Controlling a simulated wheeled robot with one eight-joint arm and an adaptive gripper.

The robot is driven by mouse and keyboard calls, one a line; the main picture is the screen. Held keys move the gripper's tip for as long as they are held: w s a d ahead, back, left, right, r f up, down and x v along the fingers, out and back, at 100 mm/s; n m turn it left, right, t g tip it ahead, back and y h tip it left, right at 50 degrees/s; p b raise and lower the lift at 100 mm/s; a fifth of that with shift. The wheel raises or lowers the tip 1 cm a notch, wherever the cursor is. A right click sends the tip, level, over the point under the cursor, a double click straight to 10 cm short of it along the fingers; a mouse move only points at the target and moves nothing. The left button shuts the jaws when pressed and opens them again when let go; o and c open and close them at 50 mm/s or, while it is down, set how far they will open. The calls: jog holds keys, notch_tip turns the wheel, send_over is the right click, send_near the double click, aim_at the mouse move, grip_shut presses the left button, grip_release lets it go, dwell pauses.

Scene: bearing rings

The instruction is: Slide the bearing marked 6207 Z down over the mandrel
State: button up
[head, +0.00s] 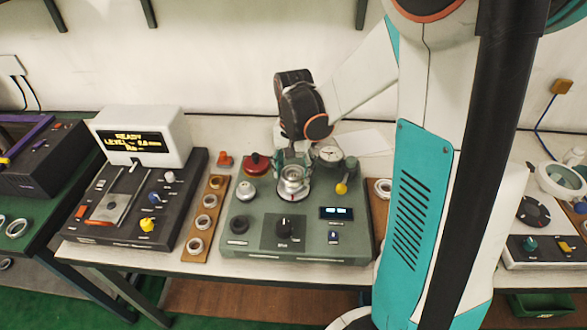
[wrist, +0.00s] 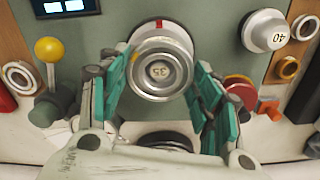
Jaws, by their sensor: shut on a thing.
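My gripper (wrist: 163,68) is shut on a silver bearing ring (wrist: 141,84), with a teal finger on each side of it. The mandrel (wrist: 160,72), its round end marked 35, shows through the middle of the ring. The ring appears to be around the mandrel; how far down it sits cannot be told. No 6207 Z marking is legible on it. In the head view my gripper (head: 292,170) points down at the green press unit (head: 265,255), with the silver ring and mandrel (head: 292,183) between and below the fingers.
A second knob-like mandrel marked 40 (wrist: 279,38) stands left of the work in the head view (head: 245,190). A wooden rack (head: 188,258) holds several rings.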

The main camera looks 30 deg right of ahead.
jog(key=shift+f, duration=0.15)
jog(key=shift+f+b, duration=0.35)
jog(key=shift+b, duration=0.05)
jog(key=o, duration=1.4)
notch_tip(320, 180, up, 12)
jog(key=shift+f, duration=0.1)
